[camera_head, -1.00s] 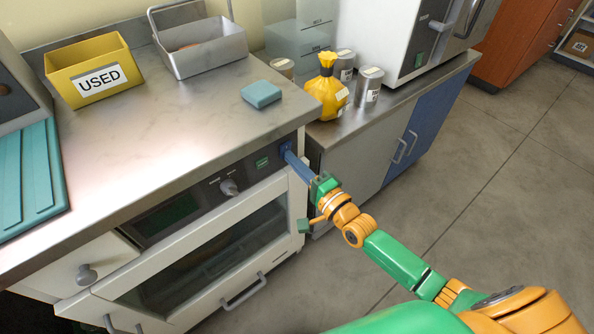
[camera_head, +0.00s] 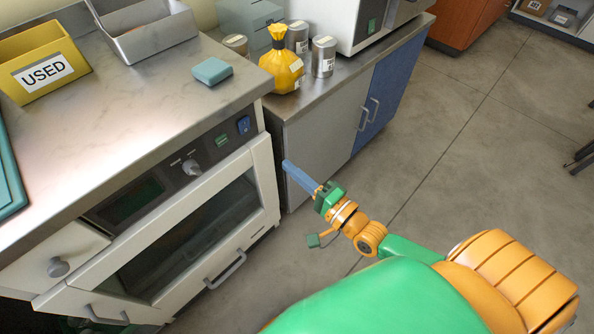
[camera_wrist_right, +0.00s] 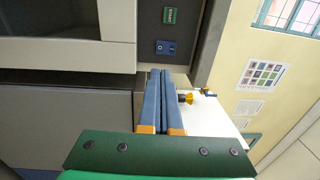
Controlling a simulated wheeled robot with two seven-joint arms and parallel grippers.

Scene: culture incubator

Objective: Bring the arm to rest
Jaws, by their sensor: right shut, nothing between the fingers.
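My right gripper (camera_head: 287,164) is in front of the grey cabinet beside the incubator, apart from the incubator's front panel in the head view. Its two blue fingers lie side by side, shut and empty, and they also show in the right wrist view (camera_wrist_right: 161,72). The incubator (camera_head: 170,215) has its glass door closed. On its dark panel are a knob (camera_head: 191,167), a green label (camera_head: 221,140) and a blue rocker switch (camera_head: 244,125). The switch (camera_wrist_right: 166,48) also shows beyond the fingertips in the right wrist view. My left gripper is not in view.
A yellow bin (camera_head: 40,82) marked USED, a metal tray (camera_head: 150,43) and a teal block (camera_head: 212,71) stand on the worktop. A yellow bag (camera_head: 281,72) and metal canisters (camera_head: 323,57) stand on the lower counter. The floor (camera_head: 470,150) to the right is open.

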